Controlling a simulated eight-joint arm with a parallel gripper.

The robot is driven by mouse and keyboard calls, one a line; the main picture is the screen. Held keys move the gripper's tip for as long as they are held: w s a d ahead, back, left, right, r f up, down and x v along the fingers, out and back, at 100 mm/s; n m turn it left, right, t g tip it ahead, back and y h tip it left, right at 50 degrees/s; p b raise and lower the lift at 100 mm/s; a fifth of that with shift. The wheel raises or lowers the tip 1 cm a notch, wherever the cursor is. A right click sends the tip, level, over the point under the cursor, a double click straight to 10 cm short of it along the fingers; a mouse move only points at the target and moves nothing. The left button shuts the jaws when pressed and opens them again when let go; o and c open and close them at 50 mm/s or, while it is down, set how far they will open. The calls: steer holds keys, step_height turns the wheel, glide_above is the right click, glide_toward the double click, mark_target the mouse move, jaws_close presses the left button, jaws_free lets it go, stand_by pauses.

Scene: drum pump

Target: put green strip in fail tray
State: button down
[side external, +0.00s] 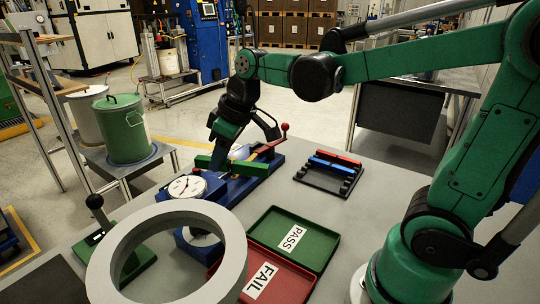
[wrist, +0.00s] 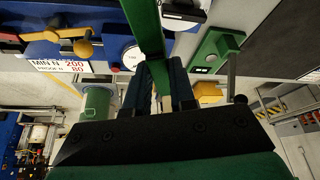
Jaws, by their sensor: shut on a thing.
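The green strip (side external: 249,168) lies level across the blue tester (side external: 262,183), just behind the round dial gauge (side external: 187,188). My gripper (side external: 217,160) points down and is shut on the strip toward its left part. In the wrist view the green strip (wrist: 148,30) runs from the top edge down between my two dark fingers (wrist: 160,88). I cannot tell whether the strip touches the tester. The red fail tray (side external: 290,282), with a white FAIL label, is at the front, partly hidden by a grey ring. It looks empty where visible.
The green PASS tray (side external: 318,254) adjoins the fail tray. A large grey ring (side external: 232,235) stands in the foreground. A black rack (side external: 316,181) holds red and blue strips. A red-knobbed lever (side external: 284,128) rises by the tester. A green press (side external: 140,258) stands left.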

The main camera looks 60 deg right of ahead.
steer(key=s+a+f+n+g, duration=0.2)
steer(key=s+n+g, duration=0.1)
steer(key=n, duration=0.7)
steer(key=s+a+f+n+g+h, duration=0.1)
steer(key=s+f+n+g, duration=0.2)
steer(key=s+n, duration=0.3)
steer(key=s+a+f+n+g, duration=0.2)
steer(key=s+f+n, duration=0.1)
steer(key=n, duration=1.2)
steer(key=shift+s+a+g, duration=0.35)
steer(key=shift+s+g, duration=0.05)
steer(key=shift+s, duration=0.4)
steer(key=shift+s+f+n+h, duration=0.1)
steer(key=shift+n+h, duration=0.2)
steer(key=shift+n, duration=0.1)
steer(key=shift+f, duration=1.35)
steer(key=shift+f, duration=0.2)
steer(key=shift+f, duration=0.5)
steer(key=shift+f, duration=0.3)
